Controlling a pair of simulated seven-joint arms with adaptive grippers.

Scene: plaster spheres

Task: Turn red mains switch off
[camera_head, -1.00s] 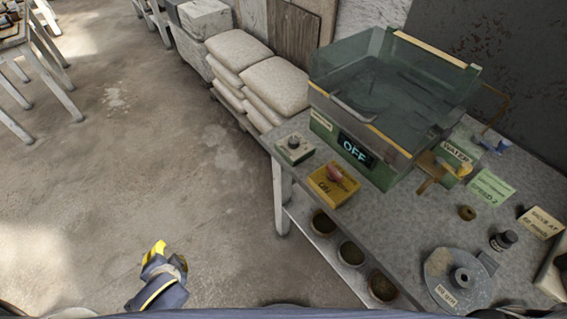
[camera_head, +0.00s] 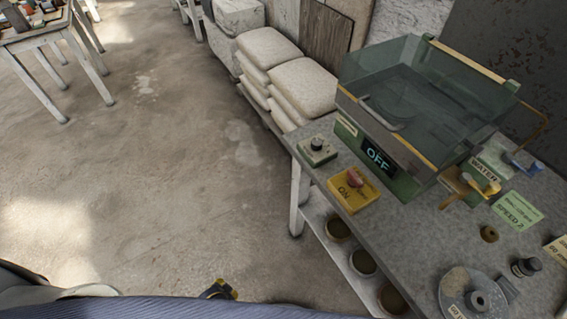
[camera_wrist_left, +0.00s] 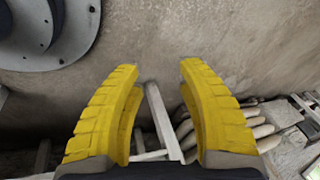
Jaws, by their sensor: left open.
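The red mains switch (camera_head: 355,180) is a red knob on a yellow box (camera_head: 347,200) marked "ON". The box sits at the near left edge of the grey workbench in the head view. My left gripper (camera_wrist_left: 158,75) is open in the left wrist view, with two yellow ridged fingers apart and nothing between them. In the head view only a small yellow and dark part of it (camera_head: 219,290) shows at the bottom edge, well short of the bench and lower than the switch in the picture. The switch is not seen in the left wrist view. My right gripper is not in view.
A glass-sided machine (camera_head: 425,100) with an "OFF" display (camera_head: 379,156) stands behind the switch. Stacked sacks (camera_head: 300,85) stand beyond the bench.

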